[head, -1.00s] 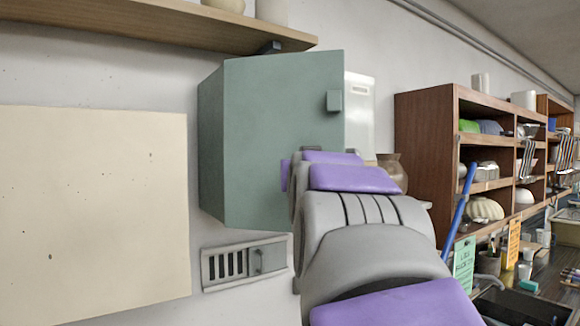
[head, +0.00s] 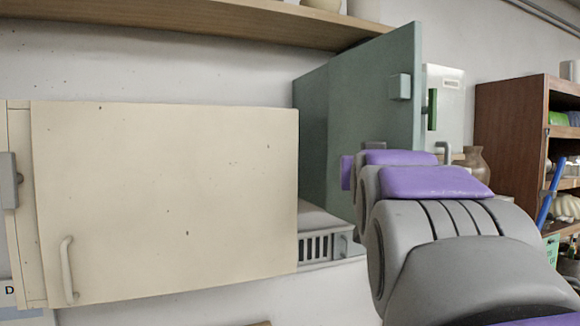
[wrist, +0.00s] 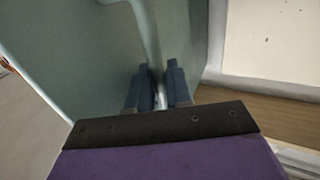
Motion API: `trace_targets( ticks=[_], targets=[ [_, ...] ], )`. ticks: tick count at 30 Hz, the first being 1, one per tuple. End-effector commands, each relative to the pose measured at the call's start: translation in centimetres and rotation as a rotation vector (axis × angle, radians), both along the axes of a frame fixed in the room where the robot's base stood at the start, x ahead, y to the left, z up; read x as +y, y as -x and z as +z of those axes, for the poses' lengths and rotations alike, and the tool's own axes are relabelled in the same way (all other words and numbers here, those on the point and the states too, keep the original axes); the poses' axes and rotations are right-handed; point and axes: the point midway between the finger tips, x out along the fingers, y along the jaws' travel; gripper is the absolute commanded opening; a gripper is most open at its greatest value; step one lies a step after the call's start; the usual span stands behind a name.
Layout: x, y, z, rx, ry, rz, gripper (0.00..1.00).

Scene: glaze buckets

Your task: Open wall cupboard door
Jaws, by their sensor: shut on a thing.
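The green wall cupboard (head: 310,130) hangs on the wall right of centre in the head view. Its broad green panel, which looks like the door (head: 375,110), stands out from the wall at a steep angle, with a small block on its face. In the wrist view, green surfaces fill the left and middle, and a pale handle (wrist: 150,20) runs down between my fingers. My gripper (wrist: 158,72) is shut on this handle. In the head view my arm hides the gripper and the lower part of the panel.
A cream cupboard (head: 165,190) with a bar handle hangs at the left. A wooden shelf (head: 200,22) runs above. A vent (head: 318,245) is below the green cupboard. Brown shelving (head: 510,140) and a vase (head: 475,162) stand at the right.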

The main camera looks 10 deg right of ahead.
Motion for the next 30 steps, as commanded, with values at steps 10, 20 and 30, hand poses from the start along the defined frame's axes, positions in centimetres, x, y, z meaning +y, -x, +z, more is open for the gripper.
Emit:
trace_targets(
  ticks=[10,20,30],
  targets=[
    [0.47,-0.04,0.17,-0.003,0.003,0.000,0.00],
    [0.75,-0.05,0.17,-0.003,0.004,0.001,0.31],
    [0.68,0.07,0.12,-0.002,0.003,0.000,0.34]
  ],
)
